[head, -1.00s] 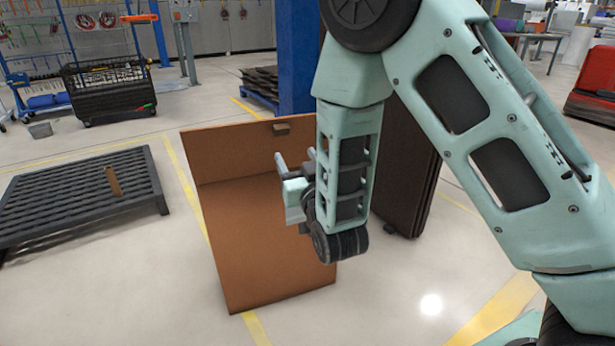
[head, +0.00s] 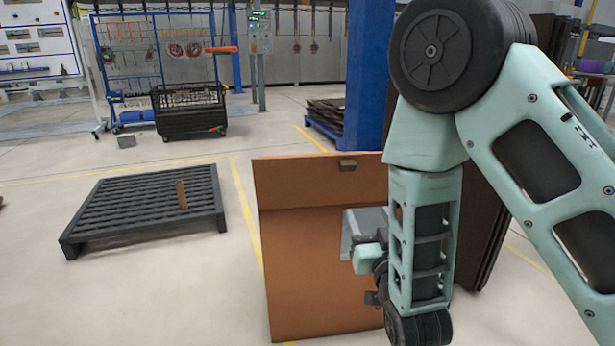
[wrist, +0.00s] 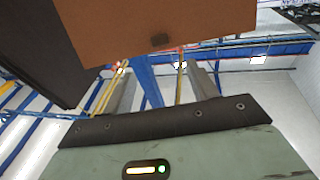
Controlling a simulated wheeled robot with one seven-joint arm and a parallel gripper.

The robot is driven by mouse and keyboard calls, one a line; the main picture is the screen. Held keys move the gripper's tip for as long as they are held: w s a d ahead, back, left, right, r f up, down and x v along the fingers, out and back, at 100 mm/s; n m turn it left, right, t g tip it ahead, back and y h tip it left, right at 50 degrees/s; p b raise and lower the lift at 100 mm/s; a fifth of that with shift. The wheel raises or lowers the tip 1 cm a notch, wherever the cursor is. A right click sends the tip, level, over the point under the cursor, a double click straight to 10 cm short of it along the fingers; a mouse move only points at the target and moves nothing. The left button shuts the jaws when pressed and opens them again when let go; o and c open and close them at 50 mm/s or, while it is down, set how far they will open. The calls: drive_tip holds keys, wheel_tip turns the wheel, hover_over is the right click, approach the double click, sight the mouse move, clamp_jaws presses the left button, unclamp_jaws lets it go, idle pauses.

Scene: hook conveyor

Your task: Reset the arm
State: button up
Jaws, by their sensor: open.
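My arm comes in from the right in the head view and is bent, with its forearm hanging down. My gripper (head: 364,232) is at the low end, pointing away in front of a brown panel (head: 300,270). In the wrist view my gripper (wrist: 158,80) shows two grey fingers apart with nothing between them. The brown panel (wrist: 185,25) is above and beyond the fingers there. The forearm hides part of the panel's right side in the head view.
A dark slatted pallet (head: 150,205) with a small brown piece (head: 182,196) lies on the left floor. A blue column (head: 368,80) and dark stacked panels (head: 490,225) stand behind the arm. A black wire cart (head: 188,110) is farther back. Floor between pallet and panel is clear.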

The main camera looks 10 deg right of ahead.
drive_tip(key=s+a+f+n+g+y, duration=0.3)
drive_tip(key=s+a+f+g+y, duration=0.15)
drive_tip(key=s+a+g, duration=0.55)
drive_tip(key=s+d+r+n+g+h, duration=0.25)
drive_tip(key=s+g, duration=0.25)
drive_tip(key=s, duration=0.4)
drive_tip(key=s+d+r+n+g+h, duration=0.1)
drive_tip(key=s+d+r+n+g, duration=0.15)
drive_tip(key=s+g, duration=0.4)
wheel_tip(320, 180, up, 28)
drive_tip(key=s+a+t+p, duration=0.1)
drive_tip(key=p, duration=2.8)
drive_tip(key=shift+s, duration=0.3)
